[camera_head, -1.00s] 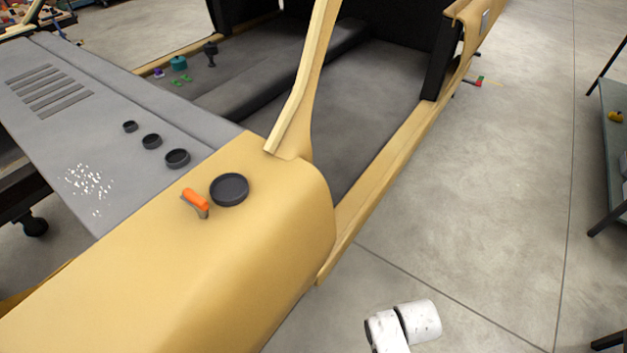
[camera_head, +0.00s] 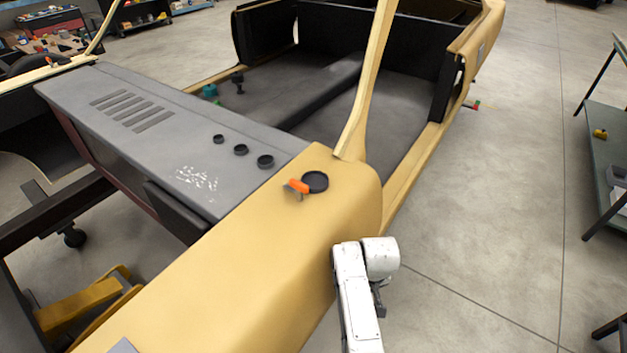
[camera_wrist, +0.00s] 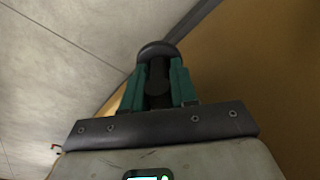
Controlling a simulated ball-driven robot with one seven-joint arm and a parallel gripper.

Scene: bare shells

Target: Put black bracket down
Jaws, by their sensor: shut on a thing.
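The black bracket (camera_wrist: 157,51) shows in the wrist view as a dark piece with a rounded far end. My gripper (camera_wrist: 158,82) is shut on it, its green fingers on either side. Part of the bracket is hidden between the fingers. The tan panel lies beyond at right and the grey floor at left; I cannot tell how far the bracket is from either. In the head view my white arm stands at lower middle, beside the tan car body (camera_head: 262,245); the held bracket cannot be made out there.
On the tan body lie a dark round dish (camera_head: 316,182) and an orange-handled tool (camera_head: 298,186). Several black cups (camera_head: 265,161) and white bits (camera_head: 197,178) lie on the grey panel (camera_head: 88,86). A shelf (camera_head: 607,150) stands at right. The floor between (camera_head: 490,220) is clear.

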